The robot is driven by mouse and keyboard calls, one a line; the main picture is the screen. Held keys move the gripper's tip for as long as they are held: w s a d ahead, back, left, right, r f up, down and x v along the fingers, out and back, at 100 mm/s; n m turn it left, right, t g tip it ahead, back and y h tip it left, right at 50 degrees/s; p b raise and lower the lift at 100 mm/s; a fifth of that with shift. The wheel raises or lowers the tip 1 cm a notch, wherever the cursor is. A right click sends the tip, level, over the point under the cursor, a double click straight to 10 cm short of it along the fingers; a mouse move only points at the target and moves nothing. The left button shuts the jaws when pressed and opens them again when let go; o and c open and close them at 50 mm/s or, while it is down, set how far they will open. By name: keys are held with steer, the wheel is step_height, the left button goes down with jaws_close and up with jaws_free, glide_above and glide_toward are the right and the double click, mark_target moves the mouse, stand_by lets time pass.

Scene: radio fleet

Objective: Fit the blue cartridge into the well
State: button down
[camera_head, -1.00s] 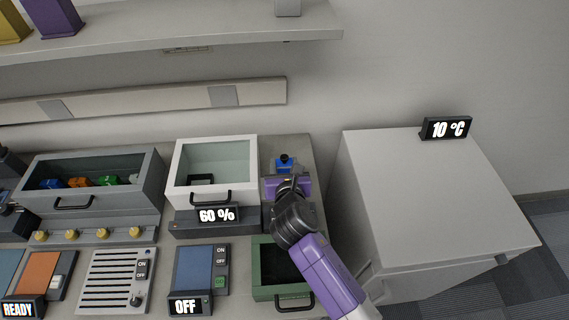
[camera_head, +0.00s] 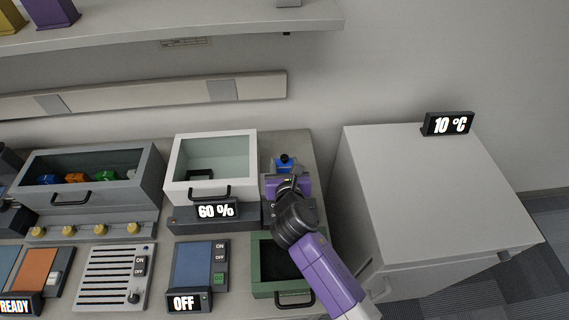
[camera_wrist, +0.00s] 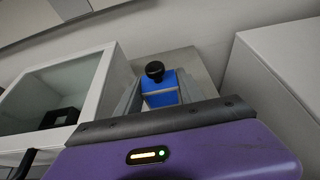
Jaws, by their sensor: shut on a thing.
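The blue cartridge (camera_head: 284,166) has a black round knob on top and stands upright just right of the white bin. It also shows in the wrist view (camera_wrist: 160,89), between the two grey fingers. My gripper (camera_head: 286,172) is shut on it; the purple gripper body hides its lower part, so I cannot tell whether it touches the surface below. A black square frame, perhaps the well (camera_head: 200,174), lies inside the white bin, left of my gripper. It also shows in the wrist view (camera_wrist: 59,119).
The white bin (camera_head: 213,135) has a raised rim and a "60 %" sign (camera_head: 216,210). A green open drawer (camera_head: 262,287) lies under my arm. A grey drawer (camera_head: 146,180) at left holds several coloured pieces. A tall pale cabinet (camera_head: 430,190) stands at right; a shelf (camera_head: 180,35) runs above.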

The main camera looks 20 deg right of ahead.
steer(key=shift+f+b, duration=0.45)
steer(key=shift+f, duration=0.3)
steer(key=c, duration=0.6)
jaws_free()
steer(key=shift+c, duration=0.2)
steer(key=shift+v, duration=3.95)
